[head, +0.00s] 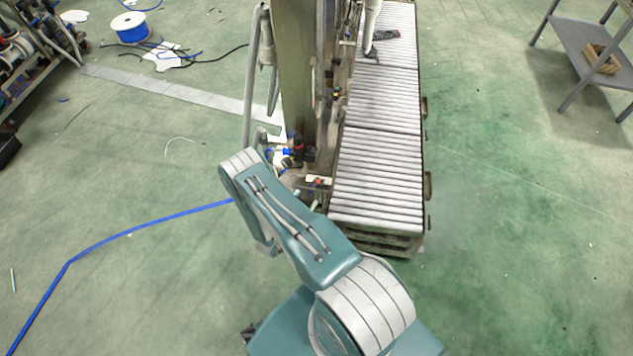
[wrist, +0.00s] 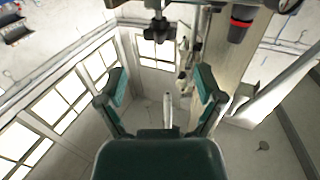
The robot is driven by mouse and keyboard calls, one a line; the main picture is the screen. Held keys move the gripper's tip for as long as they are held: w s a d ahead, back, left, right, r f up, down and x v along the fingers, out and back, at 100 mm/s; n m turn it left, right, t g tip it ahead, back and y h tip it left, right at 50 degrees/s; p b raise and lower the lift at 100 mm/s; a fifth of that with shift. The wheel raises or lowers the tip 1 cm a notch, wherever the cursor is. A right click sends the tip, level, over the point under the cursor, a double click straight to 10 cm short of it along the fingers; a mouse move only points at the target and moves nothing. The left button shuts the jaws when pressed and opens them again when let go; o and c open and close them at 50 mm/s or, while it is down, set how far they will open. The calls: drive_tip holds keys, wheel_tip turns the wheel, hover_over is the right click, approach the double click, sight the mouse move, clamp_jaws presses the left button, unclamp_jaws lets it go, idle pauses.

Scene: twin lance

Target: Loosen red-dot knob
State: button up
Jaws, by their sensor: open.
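I cannot pick out a red-dot knob with certainty. In the head view a small red spot (head: 319,182) shows on a pale plate low on the post. A dark fitting with a reddish top (head: 297,146) stands just above it. In the wrist view a dark cylinder with a red band (wrist: 241,22) is at the upper right, and a dark knob-like fitting (wrist: 157,27) is at the top centre. My gripper (wrist: 161,76) is open, its green-padded fingers apart and holding nothing. These fittings appear beyond the fingertips. In the head view my arm hides the gripper.
A tall post (head: 299,60) stands beside a roller conveyor (head: 378,155). A blue cable (head: 130,235) crosses the floor at left. A shelf (head: 585,45) is at upper right. The right floor is mostly clear.

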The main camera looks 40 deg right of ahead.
sight(315, 186)
drive_tip(key=x, duration=0.8)
drive_tip(key=shift+w, duration=0.1)
drive_tip(key=c, duration=1.2)
